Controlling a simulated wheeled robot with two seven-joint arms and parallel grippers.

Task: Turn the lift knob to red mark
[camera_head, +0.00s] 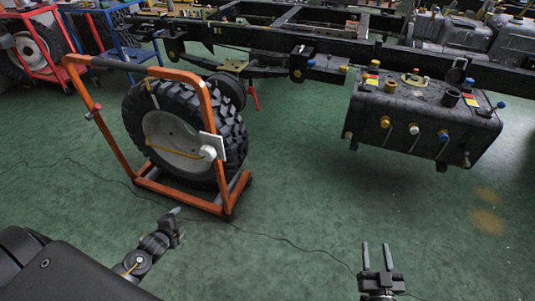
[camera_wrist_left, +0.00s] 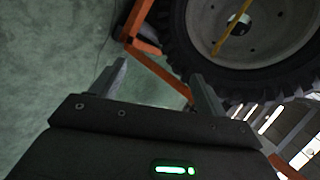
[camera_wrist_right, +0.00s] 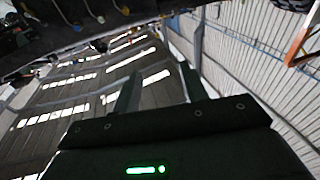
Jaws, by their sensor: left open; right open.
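An orange wheel lift stand (camera_head: 211,105) holds a large black tyre (camera_head: 134,118) upright at the left centre of the head view. A white plate (camera_head: 218,142) with a round whitish knob (camera_head: 208,153) sits on its right upright. I cannot make out a red mark on the plate. My left gripper (camera_head: 176,211) is low in front of the stand, apart from it. In the left wrist view its fingers (camera_wrist_left: 160,78) are open and empty, with the tyre (camera_wrist_left: 178,40) beyond. My right gripper (camera_head: 375,247) is open and empty above the floor, right of the stand.
A black tank (camera_head: 418,105) with several coloured caps hangs under the chassis frame (camera_head: 270,42) at the right. A red cart (camera_head: 45,72) and a blue cart (camera_head: 128,53) stand at the back left. Green floor (camera_head: 300,200) is clear between stand and tank, except for a thin cable.

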